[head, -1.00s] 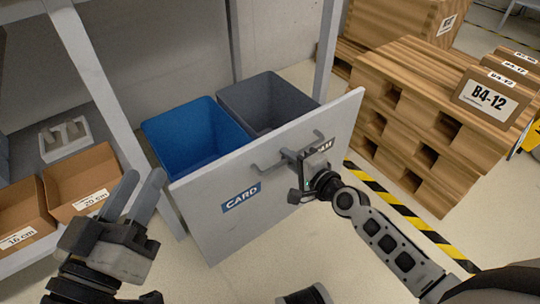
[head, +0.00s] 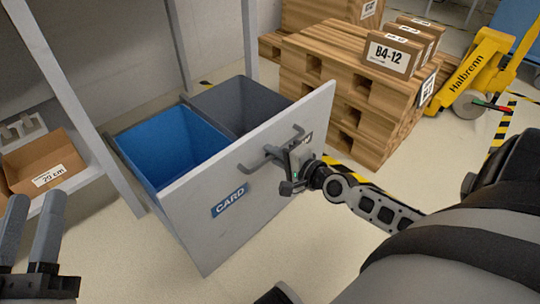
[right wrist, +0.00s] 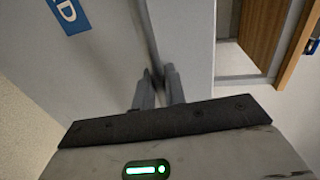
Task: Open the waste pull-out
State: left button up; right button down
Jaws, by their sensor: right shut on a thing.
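The waste pull-out has a light grey front panel (head: 243,185) with a blue CARD label (head: 229,201). It stands well out from the grey frame. Behind the panel are a blue bin (head: 172,150) and a dark grey bin (head: 237,105), both open at the top. My right gripper (head: 290,163) is at the panel's bar handle (head: 260,161) and shut on it. In the right wrist view the fingers (right wrist: 157,85) close around the handle bar by the panel. My left gripper (head: 32,228) is at the lower left, its two fingers apart and empty.
Cardboard boxes (head: 45,165) stand on a shelf at the left. Wooden pallets (head: 350,95) carrying boxes stand behind at the right, with a yellow pallet truck (head: 480,75) beyond. A frame post (head: 90,120) stands left of the blue bin. The floor before the panel is clear.

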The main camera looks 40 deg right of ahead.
pick_arm(q)
jog(key=shift+s+r, duration=0.1)
jog(key=shift+s, duration=0.2)
pick_arm(e)
jog(key=shift+s, duration=0.3)
jog(key=c, duration=1.8)
grip_release()
pick_arm(q)
jog(key=shift+a, duration=0.1)
